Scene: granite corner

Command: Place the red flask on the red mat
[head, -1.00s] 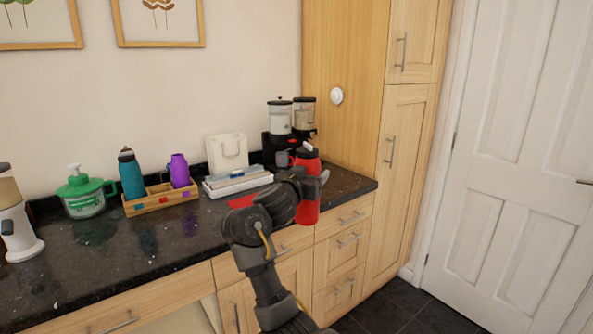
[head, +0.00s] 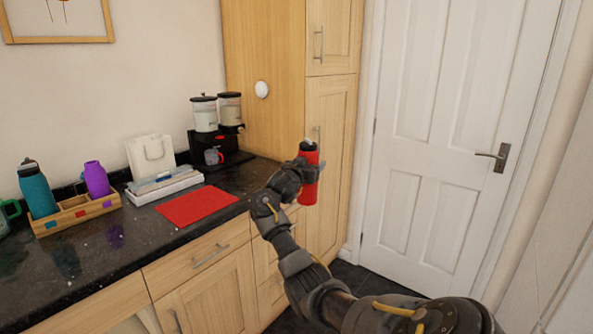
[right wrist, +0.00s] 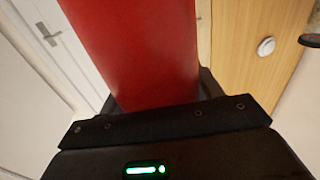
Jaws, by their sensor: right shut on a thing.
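The red flask (head: 309,186) with a black lid is upright in my right gripper (head: 308,172), off the right end of the counter, in front of the tall wooden cupboard. The right gripper is shut around its body. In the right wrist view the flask (right wrist: 140,50) fills the space between the fingers; its ends are out of that view. The red mat (head: 197,206) lies flat and bare on the dark counter, left of the gripper and apart from the flask. My left gripper is in neither current view.
The dark counter (head: 130,245) holds a wooden caddy (head: 75,213) with a teal bottle (head: 38,190) and a purple bottle (head: 97,179). A white tray (head: 165,188) and a black dispenser stand (head: 218,150) are behind the mat. A white door (head: 440,150) is at right.

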